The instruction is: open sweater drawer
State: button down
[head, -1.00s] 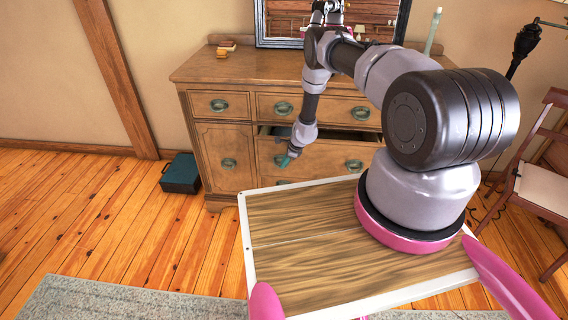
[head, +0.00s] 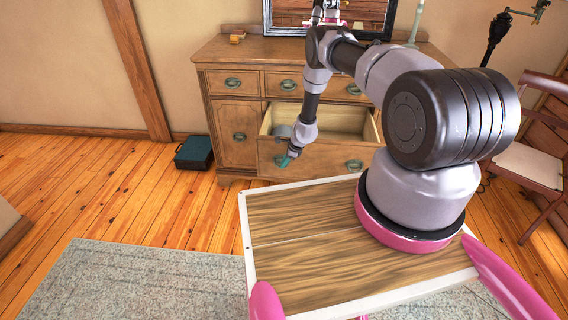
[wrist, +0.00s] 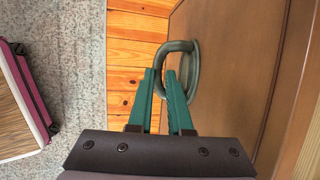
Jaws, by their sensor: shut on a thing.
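The wooden dresser (head: 237,120) stands against the wall. One of its wide drawers (head: 328,161) is pulled well out, and its light inside shows behind the front. A grey shape (head: 283,131) is inside at the left; I cannot tell what it is. My gripper (head: 287,160) is at the left handle of this drawer front. In the wrist view the green fingers of my gripper (wrist: 170,88) are shut on the dark ring handle (wrist: 187,46). The drawer's right handle (head: 354,165) is free.
A dark teal box (head: 194,153) sits on the floor left of the dresser. A chair (head: 530,165) and a dark lamp stand (head: 494,38) are at the right. A grey rug (head: 150,285) lies in front; bare floor shows between.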

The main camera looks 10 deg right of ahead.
jog(key=shift+s, duration=0.35)
jog(key=c, duration=0.8)
grip_release()
jog(key=shift+c, duration=0.2)
jog(key=v, duration=1)
jog(key=shift+r, duration=0.35)
jog(key=shift+s+d, duration=0.1)
